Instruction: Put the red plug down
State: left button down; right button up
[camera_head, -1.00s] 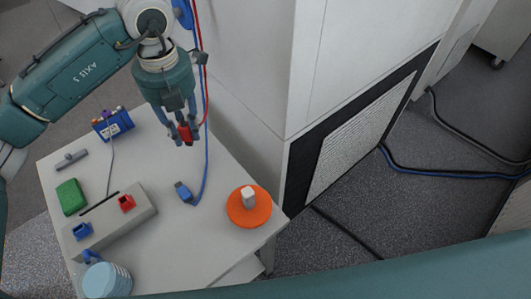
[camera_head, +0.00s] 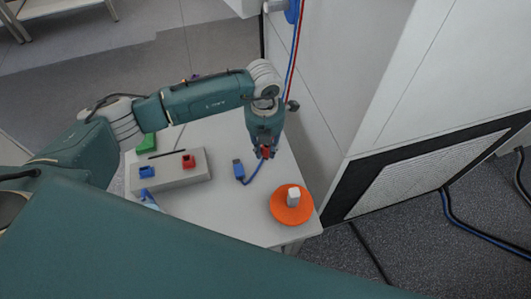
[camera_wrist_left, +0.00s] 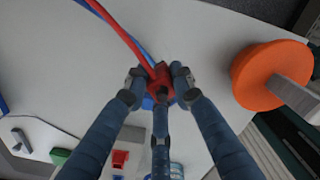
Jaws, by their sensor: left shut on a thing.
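My left gripper (camera_head: 265,150) is shut on the red plug (camera_wrist_left: 158,78), with its fingers pointing down at the white table (camera_head: 225,206). A red cable runs up from the plug in the left wrist view. The plug is low over the table, but I cannot tell whether it touches the top. The blue plug (camera_head: 239,171) lies on the table just left of the gripper, with its blue cable passing close by the fingers. In the left wrist view, blue shows right behind the red plug. My right gripper is not in view.
A grey block (camera_head: 186,179) with a red socket (camera_head: 188,161) and a blue socket (camera_head: 147,172) stands to the left. An orange disc (camera_head: 283,212) with a white block (camera_head: 293,196) sits near the right edge. The white cabinet (camera_head: 345,75) rises behind the table.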

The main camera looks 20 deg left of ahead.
aim_at(265, 158)
pick_arm(q)
notch_tip(265, 158, down, 4)
jog(key=shift+f+p, duration=0.1)
jog(key=shift+p, duration=0.35)
jog(key=shift+f, duration=0.2)
jog(key=c, duration=1.5)
grip_release()
jog(key=shift+o, duration=0.2)
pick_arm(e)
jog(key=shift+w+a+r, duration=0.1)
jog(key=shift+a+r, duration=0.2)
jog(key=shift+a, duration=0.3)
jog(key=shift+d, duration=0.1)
